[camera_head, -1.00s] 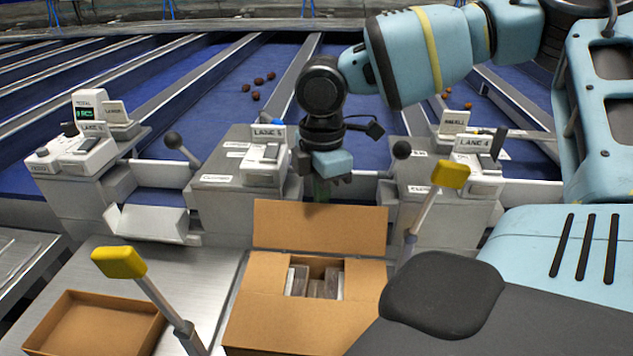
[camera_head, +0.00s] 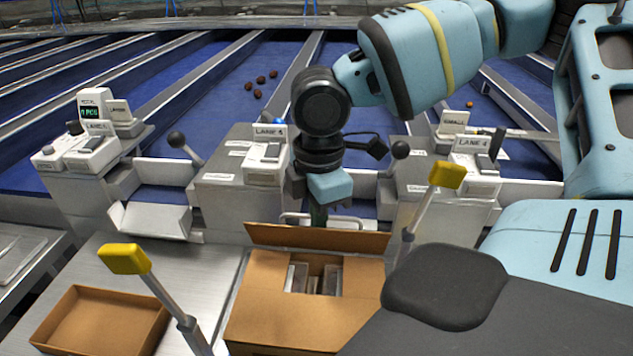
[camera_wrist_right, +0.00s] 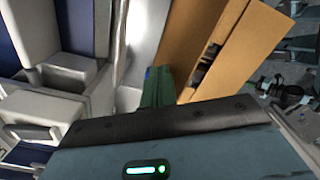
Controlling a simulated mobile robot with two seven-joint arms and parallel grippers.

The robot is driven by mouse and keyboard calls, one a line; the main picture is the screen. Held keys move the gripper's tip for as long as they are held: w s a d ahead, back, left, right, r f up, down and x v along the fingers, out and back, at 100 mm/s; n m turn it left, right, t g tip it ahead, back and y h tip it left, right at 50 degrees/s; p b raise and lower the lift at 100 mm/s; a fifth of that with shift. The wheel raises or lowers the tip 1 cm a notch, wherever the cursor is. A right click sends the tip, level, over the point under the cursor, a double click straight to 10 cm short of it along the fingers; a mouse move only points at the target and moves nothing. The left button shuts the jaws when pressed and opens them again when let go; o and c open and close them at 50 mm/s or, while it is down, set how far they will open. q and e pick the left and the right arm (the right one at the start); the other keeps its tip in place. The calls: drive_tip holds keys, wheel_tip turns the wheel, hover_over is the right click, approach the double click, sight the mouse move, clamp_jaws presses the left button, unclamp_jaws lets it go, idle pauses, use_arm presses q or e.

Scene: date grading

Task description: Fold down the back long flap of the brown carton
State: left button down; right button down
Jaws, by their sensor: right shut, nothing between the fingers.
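The brown carton (camera_head: 257,310) stands on the metal bench. Its two side flaps and front lie folded inward around a central gap showing packed contents (camera_head: 318,278). The back long flap (camera_head: 318,238) is raised along the far edge and leans forward over the carton. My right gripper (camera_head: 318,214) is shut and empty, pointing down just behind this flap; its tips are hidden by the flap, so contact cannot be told. In the right wrist view its green fingers (camera_wrist_right: 157,88) are beside the brown carton board (camera_wrist_right: 203,30). My left gripper is not in view.
An empty shallow brown tray (camera_head: 95,325) lies at the front left. Posts with yellow tops (camera_head: 124,258) (camera_head: 447,174) stand left and right of the carton. Lane machines with labels (camera_head: 240,180) line the back, before blue belts with several dates (camera_head: 260,80).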

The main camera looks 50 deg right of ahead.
drive_tip(key=shift+s+a, duration=0.45)
drive_tip(key=shift+a, duration=0.1)
drive_tip(key=shift+s+a, duration=0.2)
drive_tip(key=shift+a, duration=0.1)
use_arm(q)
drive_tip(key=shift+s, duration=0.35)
use_arm(e)
drive_tip(key=shift+a, duration=0.1)
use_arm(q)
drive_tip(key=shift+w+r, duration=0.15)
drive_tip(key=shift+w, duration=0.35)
use_arm(e)
drive_tip(key=shift+s+a+r, duration=0.1)
drive_tip(key=shift+s+a, duration=0.8)
drive_tip(key=shift+a, duration=0.15)
